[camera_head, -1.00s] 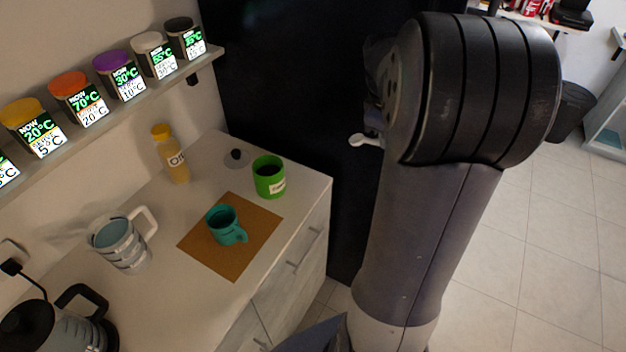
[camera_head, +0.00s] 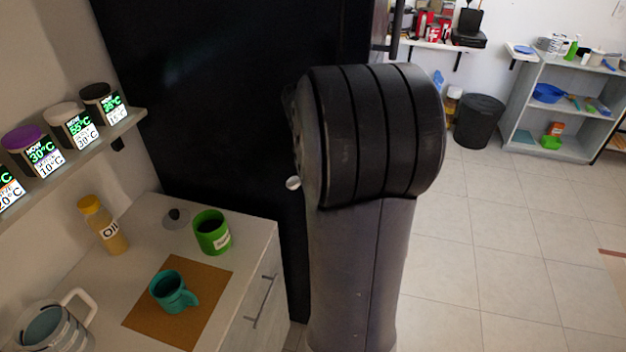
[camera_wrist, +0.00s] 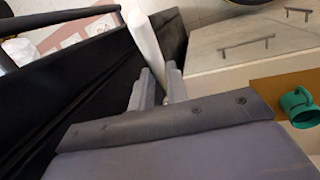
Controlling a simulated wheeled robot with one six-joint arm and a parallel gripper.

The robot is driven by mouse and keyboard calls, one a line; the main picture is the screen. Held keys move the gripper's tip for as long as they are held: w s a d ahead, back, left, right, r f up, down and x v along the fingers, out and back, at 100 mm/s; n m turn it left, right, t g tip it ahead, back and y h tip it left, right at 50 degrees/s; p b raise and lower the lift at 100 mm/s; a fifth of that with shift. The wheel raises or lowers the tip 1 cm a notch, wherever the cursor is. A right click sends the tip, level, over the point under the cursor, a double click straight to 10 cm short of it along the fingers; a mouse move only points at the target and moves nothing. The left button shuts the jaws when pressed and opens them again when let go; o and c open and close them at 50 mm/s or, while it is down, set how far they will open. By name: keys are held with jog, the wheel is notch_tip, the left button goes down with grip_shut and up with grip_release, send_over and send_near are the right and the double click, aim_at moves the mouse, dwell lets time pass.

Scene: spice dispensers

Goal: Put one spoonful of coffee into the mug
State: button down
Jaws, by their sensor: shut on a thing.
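A teal mug (camera_head: 172,292) stands upright on a brown mat (camera_head: 200,318) on the counter; it also shows at the right edge of the wrist view (camera_wrist: 298,106). An open green container (camera_head: 212,232) with a dark inside and a small white label stands behind it; I cannot read the label. A white tip of the spoon (camera_head: 293,183) shows beside my arm in the head view, away from the counter. The spoon's contents cannot be seen.
A lid with a dark knob (camera_head: 176,218) lies by the green container. An oil bottle (camera_head: 104,226) and a grey-white pitcher (camera_head: 52,326) stand left. A shelf of labelled jars (camera_head: 60,145) hangs above. A black panel (camera_head: 230,90) rises behind; open floor lies right.

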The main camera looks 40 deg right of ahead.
jog(key=shift+f, duration=0.3)
dwell(0.6)
jog(key=shift+r, duration=0.1)
dwell(0.6)
jog(key=shift+d+p+v, duration=0.2)
jog(key=shift+p+v, duration=0.7)
jog(key=shift+v, duration=0.05)
jog(key=shift+d+p+v, duration=0.25)
jog(key=shift+p+v, duration=0.65)
jog(key=shift+v, duration=0.05)
jog(key=shift+r, duration=0.15)
jog(key=shift+w+r+p, duration=0.1)
jog(key=shift+r+p, duration=0.3)
jog(key=shift+r, duration=0.2)
jog(key=shift+d+v, duration=0.15)
jog(key=shift+v, duration=0.5)
jog(key=shift+d+v, duration=0.15)
jog(key=shift+v, duration=0.5)
jog(key=shift+r, duration=0.1)
